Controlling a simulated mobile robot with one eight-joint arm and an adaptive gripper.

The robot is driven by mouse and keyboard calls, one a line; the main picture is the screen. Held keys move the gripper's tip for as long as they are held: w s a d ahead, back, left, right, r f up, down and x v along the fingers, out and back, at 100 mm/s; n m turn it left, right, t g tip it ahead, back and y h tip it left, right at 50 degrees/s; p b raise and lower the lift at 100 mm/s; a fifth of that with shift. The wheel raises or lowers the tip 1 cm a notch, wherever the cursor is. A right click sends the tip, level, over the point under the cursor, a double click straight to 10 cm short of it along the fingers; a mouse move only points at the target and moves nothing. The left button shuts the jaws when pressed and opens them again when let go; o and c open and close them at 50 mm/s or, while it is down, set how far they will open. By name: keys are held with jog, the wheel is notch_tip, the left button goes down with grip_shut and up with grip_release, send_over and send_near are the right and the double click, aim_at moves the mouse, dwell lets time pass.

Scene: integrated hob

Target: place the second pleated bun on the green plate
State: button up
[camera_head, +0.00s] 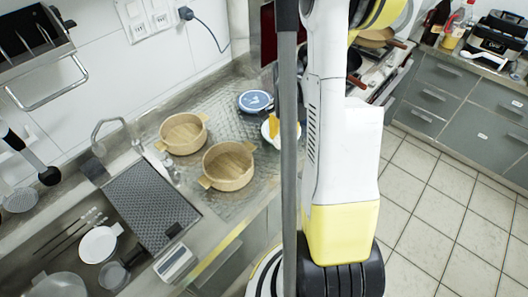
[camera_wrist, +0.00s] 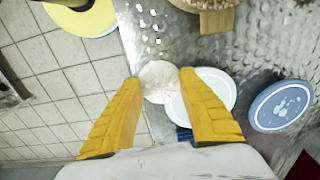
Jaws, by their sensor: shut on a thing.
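A white pleated bun (camera_wrist: 158,78) sits between the two yellow fingertips of my gripper (camera_wrist: 160,82) in the wrist view. The gripper is shut on it. Beside and partly behind the bun is a pale, whitish plate (camera_wrist: 213,86); no clear green shows on it. Its bare surface shows to the right of the bun. In the head view my gripper (camera_head: 273,126) is over a white round shape, mostly hidden by my arm. I cannot tell the bun's height above the counter or plate. No other bun is clearly visible.
A blue plate (camera_wrist: 281,106) lies right of the pale plate; it also shows in the head view (camera_head: 255,101). Two wooden steamers (camera_head: 183,134) (camera_head: 229,166) stand on the metal counter, left of my gripper. The sink (camera_head: 65,245) is at lower left. Tiled floor lies beyond the counter edge.

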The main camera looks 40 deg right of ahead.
jog(key=b, duration=0.2)
send_over(266, 155)
notch_tip(266, 155, down, 4)
jog(key=shift+r, duration=0.2)
jog(key=shift+w+f+b, duration=0.1)
jog(key=shift+f+b, duration=0.65)
jog(key=shift+f, duration=1.2)
jog(key=shift+f, duration=0.15)
jog(key=o, duration=1.2)
